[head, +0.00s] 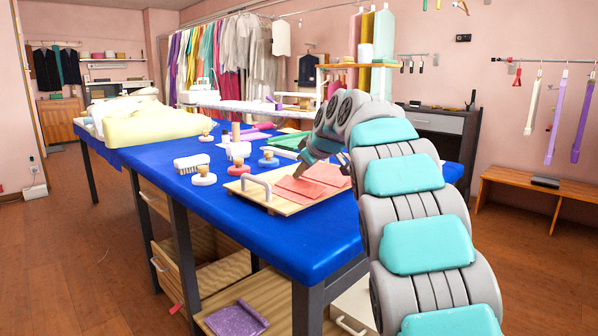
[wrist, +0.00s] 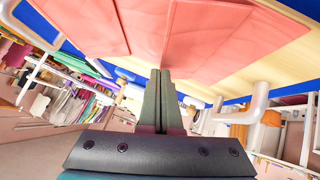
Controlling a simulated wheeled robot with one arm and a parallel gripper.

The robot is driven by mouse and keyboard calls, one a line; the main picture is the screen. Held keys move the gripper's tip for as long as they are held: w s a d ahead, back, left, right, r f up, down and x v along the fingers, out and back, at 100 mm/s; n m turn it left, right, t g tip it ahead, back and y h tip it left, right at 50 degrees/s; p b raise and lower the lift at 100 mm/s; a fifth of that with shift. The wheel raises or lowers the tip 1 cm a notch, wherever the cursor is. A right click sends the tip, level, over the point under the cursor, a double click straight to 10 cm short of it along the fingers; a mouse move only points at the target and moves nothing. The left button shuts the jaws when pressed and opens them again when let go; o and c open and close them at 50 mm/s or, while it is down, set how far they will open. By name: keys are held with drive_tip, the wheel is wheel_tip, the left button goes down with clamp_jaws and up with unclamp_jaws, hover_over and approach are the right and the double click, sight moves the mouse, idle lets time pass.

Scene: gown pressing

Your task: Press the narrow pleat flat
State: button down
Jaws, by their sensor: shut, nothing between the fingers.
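The pink cloth (head: 304,187) lies on a pale wooden board (head: 284,207) at the near end of the blue table. In the wrist view the cloth (wrist: 215,35) fills the top, with a darker narrow fold (wrist: 172,30) running between a left panel and a right panel. I take this fold to be the narrow pleat. My gripper (head: 300,175) points down over the cloth. In the wrist view my gripper (wrist: 160,74) is shut and empty, its fingertips near the fold's lower end. I cannot tell whether they touch the cloth.
A white handle (head: 257,185) stands on the board's left side. Knobbed pressing tools (head: 204,176) and a white brush (head: 191,163) stand beyond the board. Green cloth (head: 288,140) and folded yellow cloth (head: 158,123) lie farther back. The blue tabletop (head: 300,242) is clear in front of the board.

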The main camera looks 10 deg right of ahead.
drive_tip(key=shift+w+d+f+m+g+y+p, duration=0.2)
drive_tip(key=shift+w+d+m+g+y+p, duration=0.15)
drive_tip(key=shift+y, duration=0.25)
drive_tip(key=shift+w+d+f+m+g+y+p, duration=0.15)
drive_tip(key=shift+f+m+g+y+p, duration=0.3)
drive_tip(key=shift+g+y, duration=0.1)
drive_tip(key=shift+f, duration=0.1)
